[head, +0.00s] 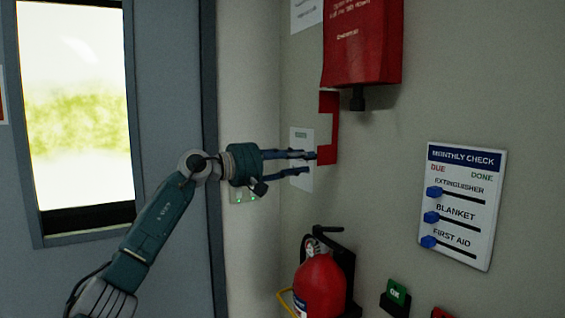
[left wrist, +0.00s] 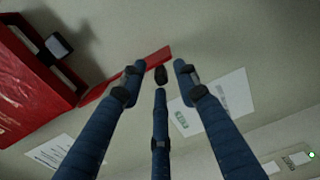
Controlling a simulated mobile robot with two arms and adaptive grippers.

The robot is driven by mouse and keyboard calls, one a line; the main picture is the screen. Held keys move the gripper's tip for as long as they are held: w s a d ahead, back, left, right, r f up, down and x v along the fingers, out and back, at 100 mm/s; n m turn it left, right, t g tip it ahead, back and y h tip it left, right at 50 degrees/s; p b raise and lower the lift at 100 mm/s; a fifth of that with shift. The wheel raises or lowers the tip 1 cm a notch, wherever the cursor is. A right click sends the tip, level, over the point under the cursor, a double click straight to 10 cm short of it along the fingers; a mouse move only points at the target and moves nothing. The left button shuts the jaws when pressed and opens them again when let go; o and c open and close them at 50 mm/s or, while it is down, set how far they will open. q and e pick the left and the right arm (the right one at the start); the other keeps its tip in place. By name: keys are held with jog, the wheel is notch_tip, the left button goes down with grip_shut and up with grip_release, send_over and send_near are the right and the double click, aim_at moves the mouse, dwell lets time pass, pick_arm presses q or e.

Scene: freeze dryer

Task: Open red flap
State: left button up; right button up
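A red wall box (head: 362,45) hangs at the top of the head view. A narrow red flap with a notched side (head: 329,128) extends down from its lower left edge. In the left wrist view, the flap (left wrist: 128,77) is a red strip beside the red box (left wrist: 35,85). My left gripper (head: 309,162) points at the wall by the flap's lower end. Its blue fingers are spread with nothing between them, as the left wrist view (left wrist: 160,80) also shows. One fingertip overlaps the flap's end in view; I cannot tell whether they touch. My right gripper is out of view.
A red fire extinguisher (head: 320,285) stands below the gripper. A monthly check board (head: 465,200) with blue sliders is on the wall at right. A green button (head: 397,292) is lower down. A door with a window (head: 75,110) is at left.

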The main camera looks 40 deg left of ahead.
pick_arm(q)
jog(key=v, duration=1.1)
jog(key=shift+s+a, duration=0.1)
jog(key=shift+s, duration=0.05)
dwell(0.3)
